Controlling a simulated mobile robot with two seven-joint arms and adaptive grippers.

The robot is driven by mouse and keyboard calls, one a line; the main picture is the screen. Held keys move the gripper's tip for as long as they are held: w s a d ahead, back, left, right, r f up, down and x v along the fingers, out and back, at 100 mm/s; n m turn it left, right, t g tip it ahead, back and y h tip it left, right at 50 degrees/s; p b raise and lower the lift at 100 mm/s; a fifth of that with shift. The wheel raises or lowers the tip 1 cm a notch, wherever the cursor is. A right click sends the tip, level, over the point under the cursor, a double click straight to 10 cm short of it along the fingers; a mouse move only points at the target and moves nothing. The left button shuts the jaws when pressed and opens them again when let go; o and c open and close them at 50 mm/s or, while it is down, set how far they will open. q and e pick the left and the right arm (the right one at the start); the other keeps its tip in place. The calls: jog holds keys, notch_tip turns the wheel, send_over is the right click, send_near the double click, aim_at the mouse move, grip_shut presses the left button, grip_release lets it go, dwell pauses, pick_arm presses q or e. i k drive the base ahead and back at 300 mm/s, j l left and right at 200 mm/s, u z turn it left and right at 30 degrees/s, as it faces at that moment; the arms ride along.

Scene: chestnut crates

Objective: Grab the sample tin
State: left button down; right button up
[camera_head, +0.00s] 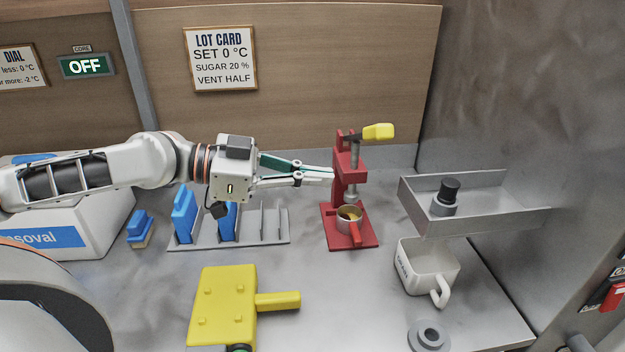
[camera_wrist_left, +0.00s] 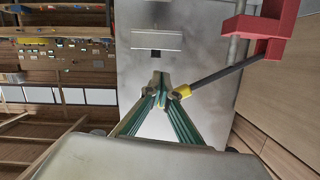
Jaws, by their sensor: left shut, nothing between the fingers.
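No thing in view carries a label that reads as the sample tin. A small round metal cup (camera_head: 348,224) with golden contents and a red handle sits on the base of the red press (camera_head: 351,166), under its screw. My left gripper (camera_head: 332,176) is shut and empty, its tips beside the press's upright, above and left of the cup. In the left wrist view its fingertips (camera_wrist_left: 160,88) meet; the press (camera_wrist_left: 268,32) is at upper right, and a dark rod with a yellow end (camera_wrist_left: 182,92) shows right beside the tips. My right gripper is not in view.
A grey rack (camera_head: 265,240) with blue pieces stands below my left arm. A yellow block with a handle (camera_head: 222,300) lies in front. To the right are a metal tray (camera_head: 490,222) holding a dark-knobbed piece (camera_head: 446,198), a white mug (camera_head: 425,270) and a grey ring-shaped piece (camera_head: 429,336).

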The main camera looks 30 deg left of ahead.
aim_at(353, 228)
jog(key=k, duration=1)
